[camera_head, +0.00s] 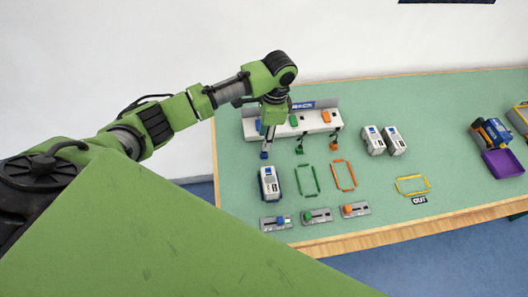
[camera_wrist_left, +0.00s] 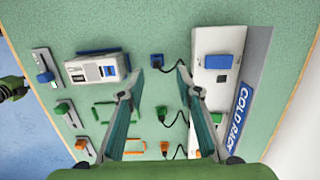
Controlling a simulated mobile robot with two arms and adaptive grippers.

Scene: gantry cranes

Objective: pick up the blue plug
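The blue plug (camera_head: 264,155) lies on the green table in front of the white cold rack, below my left gripper (camera_head: 268,140). In the left wrist view the blue plug (camera_wrist_left: 157,61) shows between the two fingertips, with its dark cable running toward the rack. My left gripper (camera_wrist_left: 160,80) points down, its fingers apart with nothing between them; I cannot tell its exact height above the plug. My right gripper is not in view.
The cold rack (camera_wrist_left: 215,75) stands close beside the fingers. A green plug (camera_wrist_left: 162,112) and an orange plug (camera_wrist_left: 164,148) lie in line with the blue one. A white-grey unit (camera_head: 269,183) stands nearby. Green (camera_head: 308,181) and orange outlines (camera_head: 343,175) mark bare table.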

